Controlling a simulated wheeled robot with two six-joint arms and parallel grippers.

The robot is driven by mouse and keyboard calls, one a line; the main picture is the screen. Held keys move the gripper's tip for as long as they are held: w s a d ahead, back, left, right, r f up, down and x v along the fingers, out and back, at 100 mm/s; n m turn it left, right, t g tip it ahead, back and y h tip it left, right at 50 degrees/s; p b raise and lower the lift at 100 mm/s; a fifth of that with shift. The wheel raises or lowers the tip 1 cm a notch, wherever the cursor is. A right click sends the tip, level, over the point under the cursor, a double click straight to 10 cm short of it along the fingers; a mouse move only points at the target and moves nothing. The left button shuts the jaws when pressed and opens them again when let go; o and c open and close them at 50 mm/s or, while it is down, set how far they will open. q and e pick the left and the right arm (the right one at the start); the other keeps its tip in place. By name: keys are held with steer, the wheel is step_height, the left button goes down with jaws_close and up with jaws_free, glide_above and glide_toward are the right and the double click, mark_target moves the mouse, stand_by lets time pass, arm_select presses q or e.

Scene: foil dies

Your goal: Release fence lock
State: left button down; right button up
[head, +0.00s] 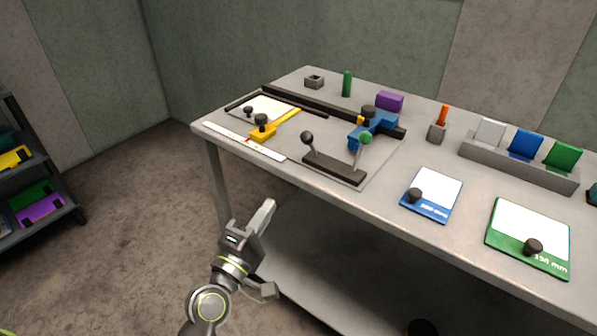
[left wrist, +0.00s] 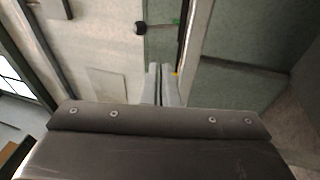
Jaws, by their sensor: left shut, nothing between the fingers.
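A yellow fence piece (head: 265,132) with a black knob (head: 262,120) sits at the left of the foil-die station on the grey table. A blue block (head: 375,130) with another black knob (head: 368,112) sits on the dark rail to its right. Between them, a dark base (head: 334,168) carries one lever with a black ball (head: 307,136) and one with a green ball (head: 365,138). I cannot tell which part is the fence lock. My left gripper (head: 268,205) is shut and empty, in front of and below the table edge. Its closed fingers show in the left wrist view (left wrist: 160,70).
A white ruler strip (head: 243,141) lies along the table's front-left edge. Blue (head: 432,208) and green (head: 520,255) plates with black knobs lie at the right. A grey rack (head: 515,166) holds colored plates behind them. A shelf (head: 35,190) stands at far left; floor between is clear.

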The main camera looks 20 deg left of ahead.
arm_select(q)
steer(key=shift+s+d+r+t, duration=0.1)
steer(key=shift+s+r+t, duration=0.1)
steer(key=shift+s+r, duration=0.3)
steer(key=shift+s+d+r+t, duration=0.1)
steer(key=shift+s+r+t, duration=0.1)
steer(key=shift+r, duration=0.5)
arm_select(e)
steer(key=shift+s+d+f, duration=0.1)
steer(key=shift+f, duration=0.25)
arm_select(q)
steer(key=shift+w, duration=0.1)
steer(key=p, duration=0.5)
glide_toward(304, 142)
steer(key=x, duration=0.5)
steer(key=shift+w+a, duration=0.1)
steer(key=shift+x, duration=0.85)
arm_select(e)
steer(key=shift+s+a+r, duration=0.2)
steer(key=shift+s+r, duration=1)
steer(key=shift+s, duration=0.25)
arm_select(q)
steer(key=shift+f, duration=0.1)
